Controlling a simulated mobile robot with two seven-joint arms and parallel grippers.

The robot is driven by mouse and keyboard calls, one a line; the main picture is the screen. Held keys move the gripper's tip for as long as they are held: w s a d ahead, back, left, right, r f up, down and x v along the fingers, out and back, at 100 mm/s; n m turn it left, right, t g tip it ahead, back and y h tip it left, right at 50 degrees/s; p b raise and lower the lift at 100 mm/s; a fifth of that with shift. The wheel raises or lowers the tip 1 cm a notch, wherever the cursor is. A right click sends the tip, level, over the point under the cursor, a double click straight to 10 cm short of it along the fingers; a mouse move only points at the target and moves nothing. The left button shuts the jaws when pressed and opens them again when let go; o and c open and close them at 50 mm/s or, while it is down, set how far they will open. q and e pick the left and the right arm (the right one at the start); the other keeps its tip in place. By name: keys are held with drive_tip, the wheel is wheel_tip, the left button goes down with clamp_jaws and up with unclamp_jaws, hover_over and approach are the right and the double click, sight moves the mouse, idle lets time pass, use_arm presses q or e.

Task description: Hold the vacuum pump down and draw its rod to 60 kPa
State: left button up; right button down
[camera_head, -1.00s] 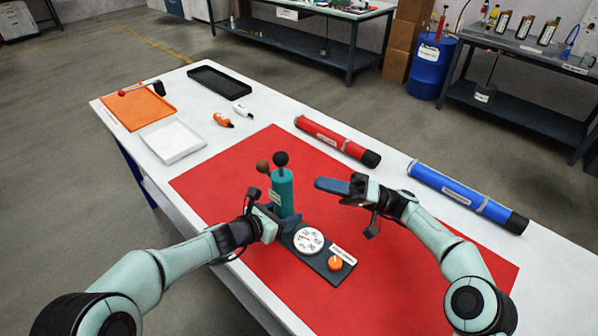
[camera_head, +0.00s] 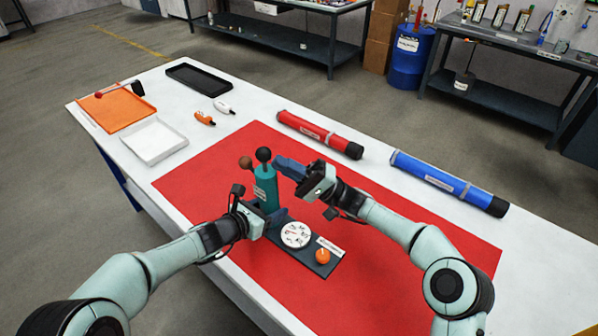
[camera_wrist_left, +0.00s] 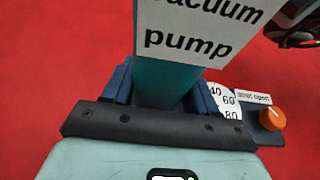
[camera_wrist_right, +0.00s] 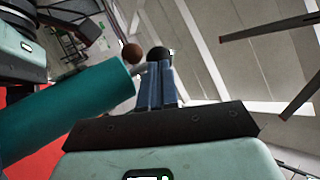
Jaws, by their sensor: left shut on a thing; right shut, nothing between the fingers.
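The vacuum pump is an upright teal cylinder (camera_head: 265,196) on a dark base, with a black ball (camera_head: 263,154) and a brown ball (camera_head: 246,163) at its top. My left gripper (camera_head: 268,216) is shut around the cylinder's lower part; the left wrist view shows a blue finger on each side of it, below the "vacuum pump" label (camera_wrist_left: 205,30). My right gripper (camera_head: 278,163) is shut and empty beside the top. In the right wrist view its joined fingertips (camera_wrist_right: 158,68) point at the black ball (camera_wrist_right: 159,53). The gauge dial (camera_head: 296,235) is too small to read.
An orange knob (camera_head: 322,256) with a label is on the base. The pump stands on a red mat (camera_head: 400,270). A red tube (camera_head: 318,134) and a blue tube (camera_head: 448,183) lie behind. Orange (camera_head: 112,110) and white (camera_head: 152,142) trays are at left.

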drive_tip(key=shift+a+r, duration=0.1)
drive_tip(key=shift+a, duration=0.1)
wheel_tip(320, 180, up, 6)
drive_tip(key=shift+f, duration=0.15)
idle(0.4)
drive_tip(key=shift+f, duration=0.1)
